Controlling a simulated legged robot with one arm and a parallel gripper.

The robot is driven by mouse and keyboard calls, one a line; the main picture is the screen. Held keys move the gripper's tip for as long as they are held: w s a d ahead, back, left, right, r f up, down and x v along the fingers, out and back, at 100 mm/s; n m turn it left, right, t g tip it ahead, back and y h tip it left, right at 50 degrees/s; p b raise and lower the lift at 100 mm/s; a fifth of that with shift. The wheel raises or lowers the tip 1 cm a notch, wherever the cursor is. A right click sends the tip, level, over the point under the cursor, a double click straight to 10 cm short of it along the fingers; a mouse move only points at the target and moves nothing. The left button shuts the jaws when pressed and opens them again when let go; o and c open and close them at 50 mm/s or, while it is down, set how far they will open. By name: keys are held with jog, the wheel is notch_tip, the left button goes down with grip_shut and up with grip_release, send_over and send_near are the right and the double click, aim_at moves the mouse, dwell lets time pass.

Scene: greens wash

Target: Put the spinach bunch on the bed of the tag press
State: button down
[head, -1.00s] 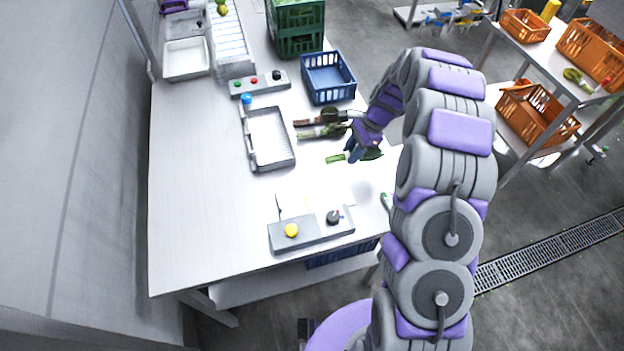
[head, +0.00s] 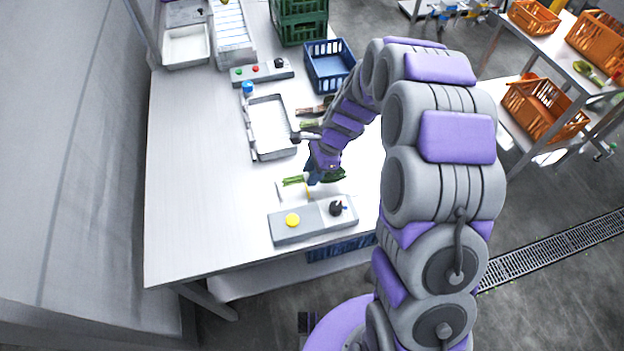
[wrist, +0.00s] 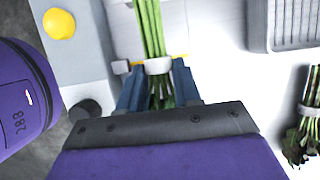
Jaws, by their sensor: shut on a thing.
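The spinach bunch, with green stems (head: 293,181) and dark leaves, is held by my gripper (head: 312,177) over the white bed area of the tag press. In the wrist view my blue fingers (wrist: 158,88) are shut around the bunch (wrist: 150,28) just below its pale band. The tag press has a grey base (head: 312,224) with a yellow button (head: 292,220) and a dark knob (head: 336,208). Its pale bed (wrist: 202,28) lies under the bunch in the wrist view. I cannot tell whether the bunch touches the bed; my fingers hide its leaf end.
Other bunches (head: 308,111) lie behind my arm; one banded bunch (wrist: 304,118) shows in the wrist view. A grey tray (head: 252,140), a blue crate (head: 330,70) and a button panel (head: 262,72) stand farther back. The table's left side is clear.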

notch_tip(320, 180, down, 4)
jog(key=shift+d+r+b, duration=0.1)
jog(key=shift+r+b, duration=0.15)
jog(key=shift+b, duration=0.4)
jog(key=shift+r, duration=0.1)
jog(key=c, duration=0.8)
grip_release()
